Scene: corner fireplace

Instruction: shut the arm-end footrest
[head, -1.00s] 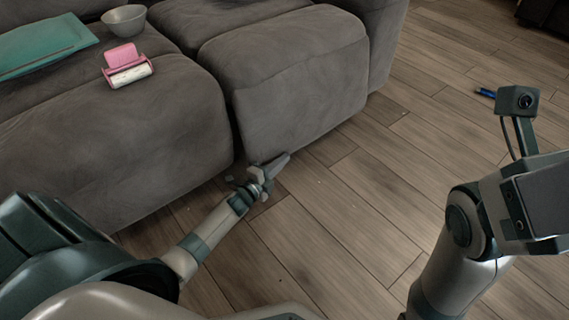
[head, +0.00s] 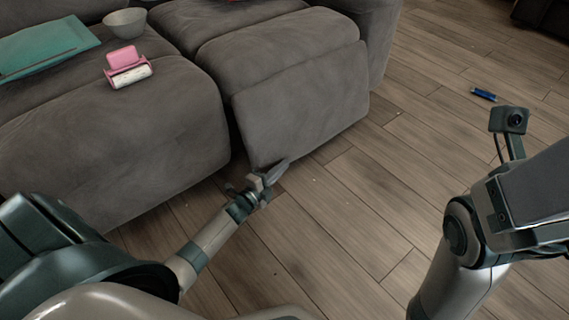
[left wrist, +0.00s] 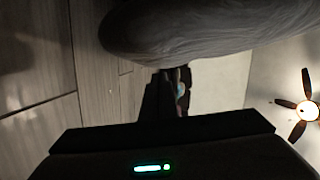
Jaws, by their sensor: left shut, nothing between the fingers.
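The arm-end footrest (head: 305,105) is the grey padded front panel of the right-hand sofa seat in the head view. A dark seam separates its top from the seat cushion (head: 260,48). My left gripper (head: 279,171) is shut and empty at the footrest's lower left corner, low over the floor. I cannot tell whether its tips touch the panel. In the left wrist view a large rounded grey padded surface (left wrist: 190,32) fills the top, very close. My right arm shows at the right of the head view, but its gripper fingers do not show.
The neighbouring grey seat front (head: 130,135) stands just left of my left gripper. A pink item (head: 125,62), a teal folder (head: 45,48) and a bowl (head: 124,22) lie on the sofa. A small blue object (head: 483,94) lies on the wooden floor. The floor ahead is mostly clear.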

